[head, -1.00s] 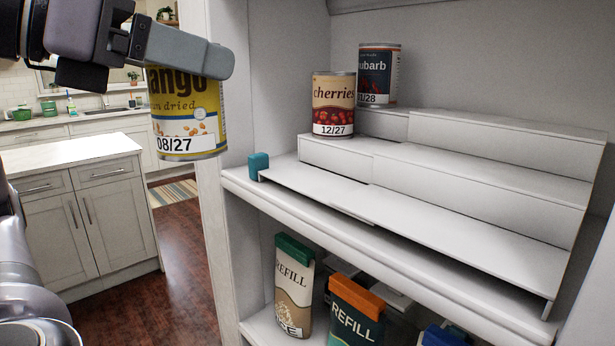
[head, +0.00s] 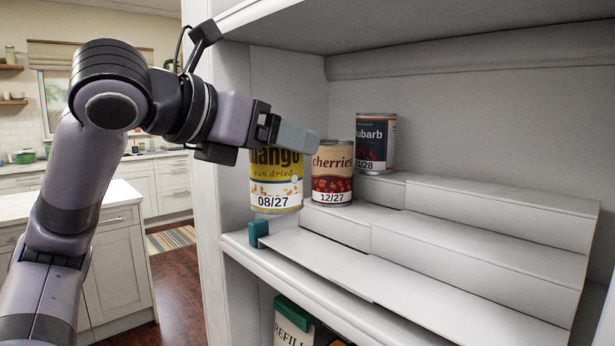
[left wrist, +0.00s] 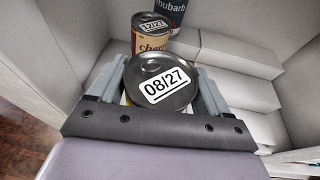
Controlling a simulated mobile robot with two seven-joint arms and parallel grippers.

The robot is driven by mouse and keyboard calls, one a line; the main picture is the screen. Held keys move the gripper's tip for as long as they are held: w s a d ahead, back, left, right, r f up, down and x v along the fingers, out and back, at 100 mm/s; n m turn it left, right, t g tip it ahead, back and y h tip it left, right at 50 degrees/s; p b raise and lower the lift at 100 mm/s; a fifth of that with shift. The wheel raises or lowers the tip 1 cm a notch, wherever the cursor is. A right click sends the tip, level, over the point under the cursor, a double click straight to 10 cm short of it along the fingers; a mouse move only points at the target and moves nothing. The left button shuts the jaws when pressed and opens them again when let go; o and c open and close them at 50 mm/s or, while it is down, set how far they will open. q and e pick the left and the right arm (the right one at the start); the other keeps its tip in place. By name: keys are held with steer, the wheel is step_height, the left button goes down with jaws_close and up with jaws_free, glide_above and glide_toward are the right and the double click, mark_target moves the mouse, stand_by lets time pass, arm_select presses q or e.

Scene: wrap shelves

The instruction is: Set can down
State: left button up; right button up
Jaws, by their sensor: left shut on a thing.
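The yellow mango can (head: 276,187), labelled 08/27, is upright in my left gripper (head: 284,136), which is shut on its upper part. The can is in front of the cherries can, at the left end of the stepped white riser (head: 330,262). I cannot tell whether its base touches the lowest step. In the left wrist view the can's lid (left wrist: 160,80) sits between the two fingers (left wrist: 160,92). The cherries can (head: 333,180), labelled 12/27, stands on the middle step. The rhubarb can (head: 375,142) stands on the top step behind it. My right gripper is not in view.
A small teal block (head: 258,234) sits at the left front end of the lowest step. The steps to the right are bare. The cabinet's side wall (head: 206,200) is close on the left. A refill pack (head: 292,325) stands on the shelf below.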

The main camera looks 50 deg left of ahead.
arm_select(q)
steer(key=w+p, duration=0.1)
steer(key=w, duration=0.4)
step_height(320, 180, down, 7)
steer(key=b, duration=0.4)
steer(key=shift+w, duration=0.2)
steer(key=shift+f+b, duration=0.2)
steer(key=shift+b, duration=0.15)
steer(key=o, duration=1.2)
steer(key=shift+o, duration=0.2)
steer(key=shift+r, duration=0.1)
